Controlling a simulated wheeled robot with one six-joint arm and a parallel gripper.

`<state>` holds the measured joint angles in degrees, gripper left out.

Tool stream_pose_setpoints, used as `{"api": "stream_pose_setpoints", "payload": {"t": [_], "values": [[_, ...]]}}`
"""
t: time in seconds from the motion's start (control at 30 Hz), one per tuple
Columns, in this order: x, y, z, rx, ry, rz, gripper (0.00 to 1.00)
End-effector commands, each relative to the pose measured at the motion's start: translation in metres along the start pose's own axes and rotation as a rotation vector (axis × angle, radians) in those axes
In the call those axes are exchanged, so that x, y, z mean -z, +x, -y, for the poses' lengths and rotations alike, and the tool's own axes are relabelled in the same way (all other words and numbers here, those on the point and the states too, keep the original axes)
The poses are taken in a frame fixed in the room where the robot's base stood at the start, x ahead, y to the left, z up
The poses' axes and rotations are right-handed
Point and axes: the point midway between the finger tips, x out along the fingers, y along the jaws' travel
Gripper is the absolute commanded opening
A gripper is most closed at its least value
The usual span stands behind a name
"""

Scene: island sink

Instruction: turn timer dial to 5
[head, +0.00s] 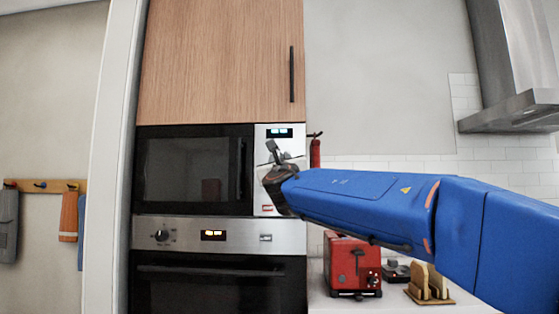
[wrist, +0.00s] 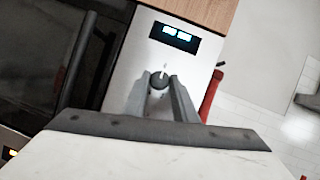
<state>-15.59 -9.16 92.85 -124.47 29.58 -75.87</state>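The timer dial (wrist: 158,80) is a small dark round knob on the pale control panel (wrist: 128,68) of the microwave, below a lit display (wrist: 174,36). A small light mark shows just above the knob. In the wrist view, my gripper (wrist: 159,84) has one finger on each side of the knob, with little or no gap. I cannot tell whether the fingers press on it. In the head view, my gripper (head: 270,155) is in front of the same panel and hides the dial. The display digits are too blurred to read.
The microwave door (head: 190,168) and its upright handle (head: 240,168) are left of the panel. An oven (head: 215,285) is below and a wooden cupboard (head: 220,60) above. A red toaster (head: 345,262) and a toast rack (head: 430,290) stand on the counter under my arm.

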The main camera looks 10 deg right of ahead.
Motion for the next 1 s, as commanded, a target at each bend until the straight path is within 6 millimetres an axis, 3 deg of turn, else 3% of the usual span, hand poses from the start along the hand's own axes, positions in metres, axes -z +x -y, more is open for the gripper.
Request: {"api": "stream_pose_setpoints", "payload": {"t": [0.47,1.0], "values": [[0.0002,-0.0003,-0.0025,0.037,0.093,0.003,0.03],[-0.0008,0.0005,-0.0069,0.222,0.530,0.023,0.03]]}}
